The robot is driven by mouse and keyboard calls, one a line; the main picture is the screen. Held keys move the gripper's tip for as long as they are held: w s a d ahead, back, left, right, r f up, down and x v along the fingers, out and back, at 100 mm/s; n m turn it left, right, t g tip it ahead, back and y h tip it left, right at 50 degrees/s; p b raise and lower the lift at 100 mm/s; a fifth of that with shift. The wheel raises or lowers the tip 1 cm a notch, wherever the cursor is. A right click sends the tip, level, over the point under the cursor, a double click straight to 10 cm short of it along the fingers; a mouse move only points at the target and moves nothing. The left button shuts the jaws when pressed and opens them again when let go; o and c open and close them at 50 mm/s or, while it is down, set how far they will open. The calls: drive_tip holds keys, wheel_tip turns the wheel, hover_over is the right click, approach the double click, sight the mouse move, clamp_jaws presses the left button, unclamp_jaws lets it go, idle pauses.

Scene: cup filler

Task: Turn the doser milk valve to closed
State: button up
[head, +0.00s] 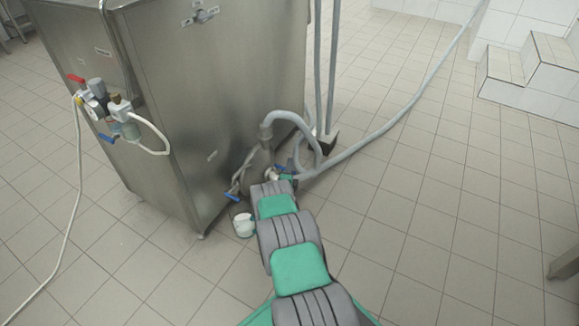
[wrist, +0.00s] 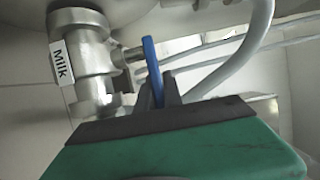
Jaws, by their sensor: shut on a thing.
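The milk valve (wrist: 90,62) is a metal fitting with a white "Milk" label, at the left of the wrist view. Its blue handle (wrist: 152,66) sticks out to the right of the body and stands nearly upright in that picture. My gripper (wrist: 168,92) is shut on the blue handle, with the dark fingers around its lower part. In the head view my arm (head: 290,245) reaches to the low right side of the steel machine (head: 220,90), and hides most of the valve and my gripper.
A grey hose (head: 390,130) runs over the tiled floor from the valve area. Another blue-handled valve (head: 231,196) and a white cup-like piece (head: 243,225) are close left of my arm. A red-and-blue valve group (head: 98,100) sits on the machine's left side.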

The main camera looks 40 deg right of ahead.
clamp_jaws()
idle(0.8)
